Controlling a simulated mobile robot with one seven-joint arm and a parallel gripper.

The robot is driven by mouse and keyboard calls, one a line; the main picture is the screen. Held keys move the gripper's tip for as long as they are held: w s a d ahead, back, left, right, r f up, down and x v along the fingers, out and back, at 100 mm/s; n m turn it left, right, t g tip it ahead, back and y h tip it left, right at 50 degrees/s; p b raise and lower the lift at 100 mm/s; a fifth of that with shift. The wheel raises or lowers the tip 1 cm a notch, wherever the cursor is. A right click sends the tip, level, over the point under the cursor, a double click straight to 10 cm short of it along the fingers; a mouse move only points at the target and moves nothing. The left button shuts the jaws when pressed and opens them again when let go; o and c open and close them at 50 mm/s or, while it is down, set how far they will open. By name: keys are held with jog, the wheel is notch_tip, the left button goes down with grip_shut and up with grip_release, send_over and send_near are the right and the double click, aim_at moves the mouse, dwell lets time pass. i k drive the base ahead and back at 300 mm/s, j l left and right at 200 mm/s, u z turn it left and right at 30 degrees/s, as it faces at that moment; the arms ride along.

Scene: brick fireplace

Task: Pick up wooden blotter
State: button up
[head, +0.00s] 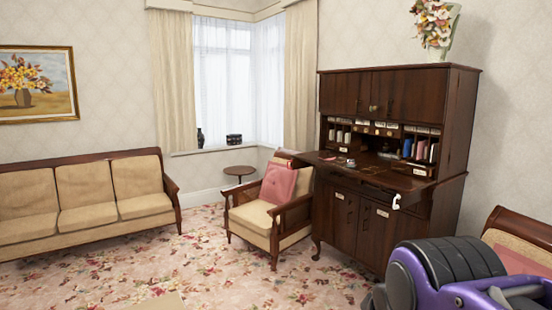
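I cannot make out a wooden blotter for certain. The dark wooden writing desk (340,226) stands right of centre, with its drop-front writing surface (405,176) folded down. A few small items (347,162) lie on that surface near its left side, too small to tell apart. The desk's open compartments hold upright books (421,150) and small pale items (340,135). A purple and black part of my own body fills the bottom right corner. My gripper is not in view.
A cream armchair (262,217) with a pink cushion stands just left of the desk. A long sofa (85,204) is at the left wall and a small round table (239,170) is near the window. Another chair (518,232) is at the right edge.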

aim_at(327, 157)
jog(key=i+z, duration=0.35)
jog(key=i+u, duration=0.15)
jog(key=i, duration=0.65)
jog(key=i+u, duration=0.15)
jog(key=i, duration=0.6)
jog(key=i+l+u, duration=0.15)
jog(key=i, duration=0.65)
jog(key=i+u, duration=0.3)
jog(key=i, duration=0.25)
jog(key=i+l+u, duration=0.25)
jog(key=i, duration=0.3)
jog(key=i+j+z, duration=0.15)
jog(key=i, duration=0.2)
jog(key=i+j+z, duration=0.1)
jog(key=i, duration=0.2)
